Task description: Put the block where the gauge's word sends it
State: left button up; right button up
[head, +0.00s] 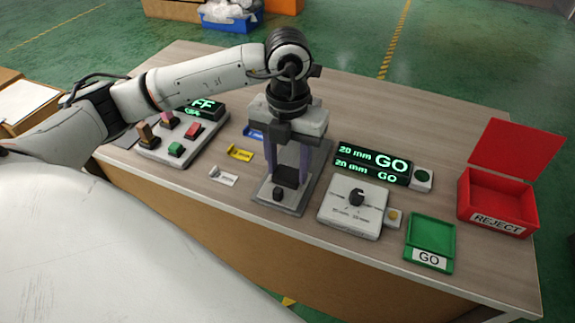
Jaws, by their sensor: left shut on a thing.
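My left gripper (288,170) reaches down over a grey stand (292,207) in the middle of the table. Its purple-grey fingers are shut on a dark block (288,177), low over the stand; I cannot tell whether the block touches it. My right gripper is out of view.
A white dial box (338,222) with a black knob stands between the stand and the GO tray. A lever panel (154,157) with a display reading OFF is at the left, under my arm. Small blue, yellow (240,153) and white (222,175) brackets lie between panel and stand.

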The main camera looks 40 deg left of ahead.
aim_at(288, 174)
pick_arm(q)
jog(key=shift+r, duration=0.15)
jog(key=shift+r+p, duration=2.15)
jog(key=shift+r, duration=0.75)
